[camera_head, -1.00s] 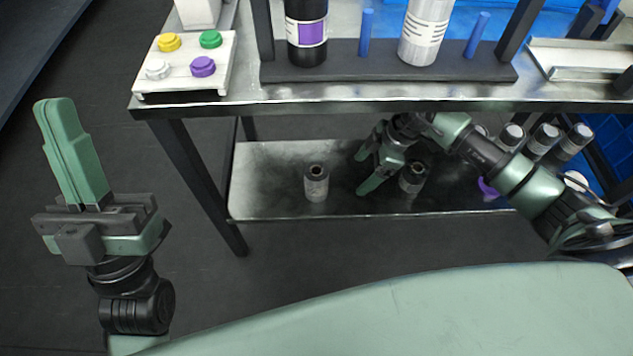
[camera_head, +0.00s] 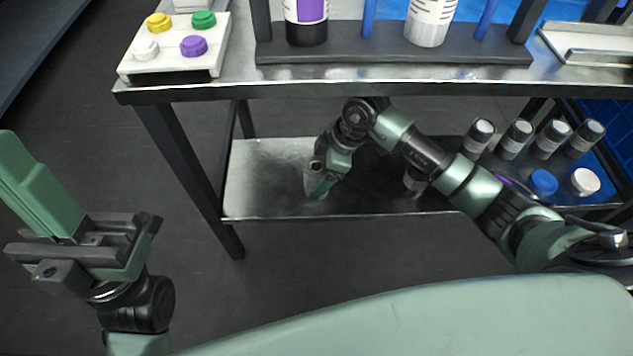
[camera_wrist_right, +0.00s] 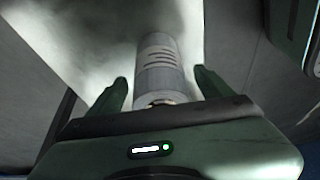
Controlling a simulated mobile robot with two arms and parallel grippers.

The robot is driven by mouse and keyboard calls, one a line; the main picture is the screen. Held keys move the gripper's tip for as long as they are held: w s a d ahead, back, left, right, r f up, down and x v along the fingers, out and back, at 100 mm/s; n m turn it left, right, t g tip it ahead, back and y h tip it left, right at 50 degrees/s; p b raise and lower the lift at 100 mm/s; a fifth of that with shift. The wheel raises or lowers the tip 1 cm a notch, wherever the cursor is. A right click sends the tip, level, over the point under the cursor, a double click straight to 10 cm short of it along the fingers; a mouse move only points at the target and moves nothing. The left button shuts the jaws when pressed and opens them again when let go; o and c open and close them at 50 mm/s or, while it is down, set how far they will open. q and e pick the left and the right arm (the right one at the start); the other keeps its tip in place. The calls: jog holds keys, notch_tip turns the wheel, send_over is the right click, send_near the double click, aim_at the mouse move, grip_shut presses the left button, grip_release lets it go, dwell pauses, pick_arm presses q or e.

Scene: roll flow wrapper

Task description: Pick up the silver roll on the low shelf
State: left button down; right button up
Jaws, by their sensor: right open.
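The silver roll (camera_head: 309,182), grey with pale stripes, stands on the low shelf (camera_head: 258,185) in the head view, partly hidden by my right gripper (camera_head: 320,184). In the right wrist view the silver roll (camera_wrist_right: 158,68) lies between the two green fingers of my right gripper (camera_wrist_right: 160,88). The fingers are open, with a gap on each side of the roll.
Another roll (camera_head: 415,180) stands on the low shelf behind my right arm. The tabletop edge (camera_head: 330,90) overhangs the shelf. A button panel (camera_head: 175,45) is above left.

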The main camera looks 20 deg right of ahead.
jog(key=shift+w+a+f, duration=0.1)
jog(key=shift+a+f, duration=0.1)
jog(key=shift+f, duration=0.4)
jog(key=shift+r, duration=0.1)
jog(key=shift+c, duration=1.2)
grip_shut()
jog(key=shift+r, duration=0.15)
